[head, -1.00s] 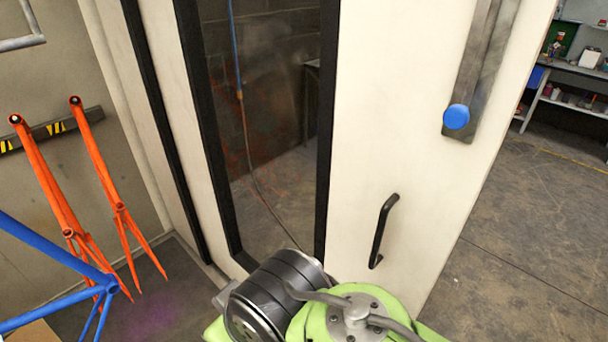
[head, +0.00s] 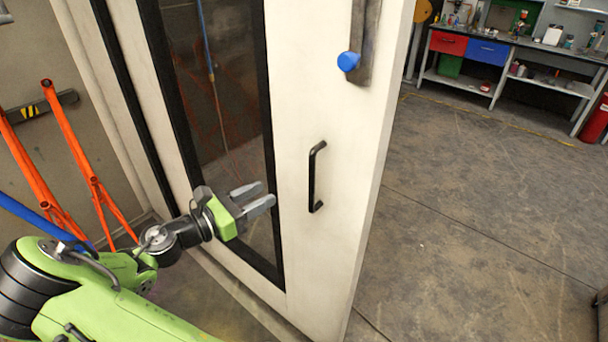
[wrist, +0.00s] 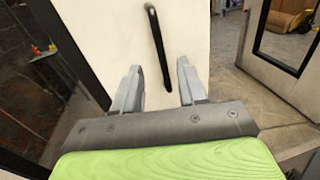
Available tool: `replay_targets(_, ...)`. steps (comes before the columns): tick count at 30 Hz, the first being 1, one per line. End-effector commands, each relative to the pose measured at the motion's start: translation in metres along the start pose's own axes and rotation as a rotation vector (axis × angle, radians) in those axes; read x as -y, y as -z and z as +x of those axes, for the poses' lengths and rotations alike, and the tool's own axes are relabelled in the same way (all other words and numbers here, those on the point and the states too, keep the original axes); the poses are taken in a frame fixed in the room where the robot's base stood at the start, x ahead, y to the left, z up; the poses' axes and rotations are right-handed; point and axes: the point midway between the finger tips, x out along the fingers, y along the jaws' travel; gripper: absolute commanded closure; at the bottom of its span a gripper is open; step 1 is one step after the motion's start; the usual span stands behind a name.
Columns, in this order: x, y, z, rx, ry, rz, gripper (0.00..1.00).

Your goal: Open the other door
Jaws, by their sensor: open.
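The cream door (head: 335,240) with a tall dark window (head: 225,130) stands in front of me in the head view. Its black bar handle (head: 313,178) is upright near the door's right edge. My gripper (head: 262,195) is open and empty, left of the handle and in front of the lower window. In the wrist view the handle (wrist: 159,48) shows ahead, between the lines of the two fingers (wrist: 160,90) and apart from them. Another door (wrist: 285,50) with a dark window shows at the right of the wrist view, with floor between the two.
A blue knob (head: 348,62) sits on a metal strip on the door's upper part. Orange frame parts (head: 75,150) and a blue tube (head: 40,212) are at the left. Open floor (head: 470,220) lies to the right, with a workbench (head: 500,60) behind.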

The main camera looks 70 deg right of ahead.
Motion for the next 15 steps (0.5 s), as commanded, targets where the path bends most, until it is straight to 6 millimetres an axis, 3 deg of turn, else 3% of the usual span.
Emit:
replay_targets(5, -0.001, -0.004, 0.015, 0.031, 0.003, -0.025, 0.58)
replay_targets(15, 0.001, -0.005, 0.099, 0.027, 0.006, -0.023, 0.58)
